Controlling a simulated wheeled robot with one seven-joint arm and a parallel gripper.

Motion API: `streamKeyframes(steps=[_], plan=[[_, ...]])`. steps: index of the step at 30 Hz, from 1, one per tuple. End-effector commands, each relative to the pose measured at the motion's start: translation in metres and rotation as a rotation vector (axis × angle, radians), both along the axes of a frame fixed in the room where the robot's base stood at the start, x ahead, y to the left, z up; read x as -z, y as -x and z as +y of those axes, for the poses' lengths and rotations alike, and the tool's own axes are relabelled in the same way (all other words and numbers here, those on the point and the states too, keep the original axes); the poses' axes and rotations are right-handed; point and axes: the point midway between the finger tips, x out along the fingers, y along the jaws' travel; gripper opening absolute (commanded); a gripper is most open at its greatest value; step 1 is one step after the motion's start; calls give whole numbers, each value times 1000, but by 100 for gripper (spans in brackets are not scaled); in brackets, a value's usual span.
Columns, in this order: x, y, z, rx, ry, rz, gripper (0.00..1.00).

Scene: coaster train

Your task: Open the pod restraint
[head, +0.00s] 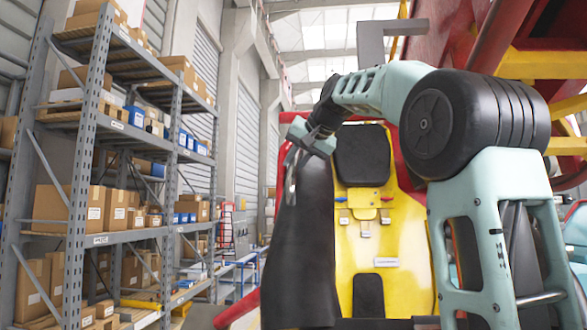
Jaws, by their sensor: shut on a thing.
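The pod's yellow seat (400,235) faces me, with black pads and a yellow buckle block (363,203) in its middle. A long dark padded piece, which looks like the pod restraint (303,250), stands upright along the seat's left side. My arm reaches over from the right, in front of the seat. My gripper (291,178) is at the restraint's upper left edge and is shut on it. The fingertips and the exact grip point are small and partly hidden. My forearm and its large black joint cover the seat's upper right.
Red and yellow coaster structure (500,65) hangs at the upper right. A grey angled bracket (370,42) shows above my arm. Tall shelving (80,180) with cardboard boxes stands at the left. A clear-looking aisle runs behind, between shelving and pod.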

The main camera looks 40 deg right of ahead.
Motion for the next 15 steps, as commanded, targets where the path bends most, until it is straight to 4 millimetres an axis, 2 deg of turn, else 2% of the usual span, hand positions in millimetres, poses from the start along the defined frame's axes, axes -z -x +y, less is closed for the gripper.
streamKeyframes(steps=[3,15], plan=[[-8,0,-1,1,-8,9,0],[-9,1,1,-2,-19,20,0]])
